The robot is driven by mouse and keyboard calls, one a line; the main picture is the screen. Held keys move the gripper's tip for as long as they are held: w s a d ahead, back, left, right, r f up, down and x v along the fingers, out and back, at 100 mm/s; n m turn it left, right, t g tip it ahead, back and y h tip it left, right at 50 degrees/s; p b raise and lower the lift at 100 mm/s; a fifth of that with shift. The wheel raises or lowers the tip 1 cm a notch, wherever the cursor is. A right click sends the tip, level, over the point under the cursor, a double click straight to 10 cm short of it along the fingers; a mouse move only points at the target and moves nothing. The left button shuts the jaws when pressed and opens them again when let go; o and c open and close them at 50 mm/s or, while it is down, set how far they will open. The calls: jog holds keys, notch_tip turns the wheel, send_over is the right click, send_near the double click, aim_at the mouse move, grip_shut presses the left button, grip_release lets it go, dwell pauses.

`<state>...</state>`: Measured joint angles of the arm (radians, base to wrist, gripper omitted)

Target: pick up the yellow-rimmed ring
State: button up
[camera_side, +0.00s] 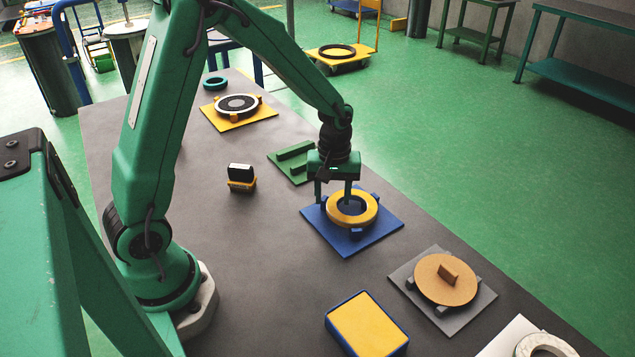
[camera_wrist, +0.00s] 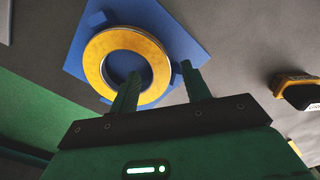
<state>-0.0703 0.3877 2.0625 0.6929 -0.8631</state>
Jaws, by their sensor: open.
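The yellow-rimmed ring (camera_side: 353,221) lies flat on a blue square plate (camera_side: 380,233) with small blue blocks around it. In the wrist view the ring (camera_wrist: 95,62) shows its open centre and the blue plate (camera_wrist: 182,32) under it. I cannot tell whether the fingers touch the ring.
A tan disc with a handle (camera_side: 430,285) sits on a grey plate at front right. A yellow-topped blue block (camera_side: 367,325) is nearer the camera. A green slotted block (camera_side: 292,161) lies behind my gripper; a small black-and-yellow block (camera_side: 241,178) stands left. The grey table between them is clear.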

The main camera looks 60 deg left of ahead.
jog(key=shift+f, duration=0.85)
jog(key=shift+c, duration=0.5)
jog(key=shift+w, duration=0.1)
grip_shut()
